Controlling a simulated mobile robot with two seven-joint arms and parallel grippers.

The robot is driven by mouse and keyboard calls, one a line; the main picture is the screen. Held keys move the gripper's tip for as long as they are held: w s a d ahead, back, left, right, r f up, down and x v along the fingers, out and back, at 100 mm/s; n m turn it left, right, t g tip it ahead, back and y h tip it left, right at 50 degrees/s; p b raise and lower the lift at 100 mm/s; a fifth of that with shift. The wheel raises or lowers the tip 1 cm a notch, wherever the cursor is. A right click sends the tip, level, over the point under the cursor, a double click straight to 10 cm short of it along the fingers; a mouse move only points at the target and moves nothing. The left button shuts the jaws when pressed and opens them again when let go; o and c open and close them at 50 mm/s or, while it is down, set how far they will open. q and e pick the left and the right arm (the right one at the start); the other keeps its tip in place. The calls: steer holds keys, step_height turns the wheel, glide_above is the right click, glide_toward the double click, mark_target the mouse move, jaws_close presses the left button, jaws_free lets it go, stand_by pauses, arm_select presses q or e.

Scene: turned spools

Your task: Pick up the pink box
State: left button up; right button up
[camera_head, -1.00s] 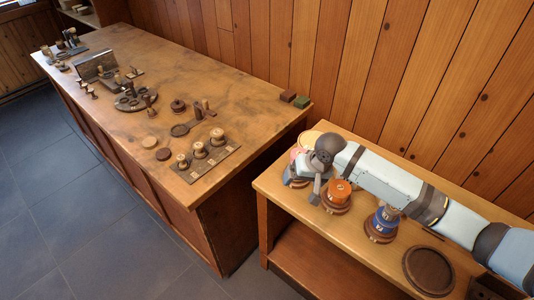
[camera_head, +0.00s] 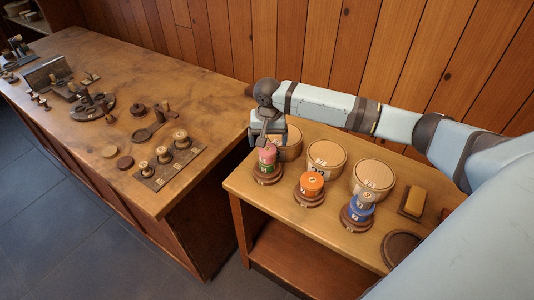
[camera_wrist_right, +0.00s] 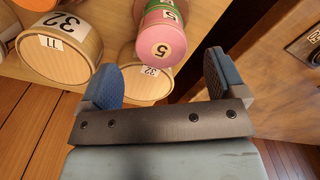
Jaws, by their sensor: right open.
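The pink box (camera_head: 267,155) is a small round box. It sits on a green box (camera_head: 268,168) on a dark turned wooden stand at the left end of the near table (camera_head: 300,225). My left gripper is out of view.
An orange box (camera_head: 312,181) and a blue box (camera_head: 357,212) stand on neighbouring stands. Pale round wooden boxes (camera_head: 326,160) are close behind, one beside the gripper. A yellow block (camera_head: 414,202) lies further right. The big workbench (camera_head: 75,100) carries several spools. A wood wall rises behind.

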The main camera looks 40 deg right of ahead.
mark_target(268, 149)
step_height(268, 149, down, 6)
steer(key=shift+r, duration=0.15)
steer(key=shift+c, duration=0.2)
steer(key=c, duration=1)
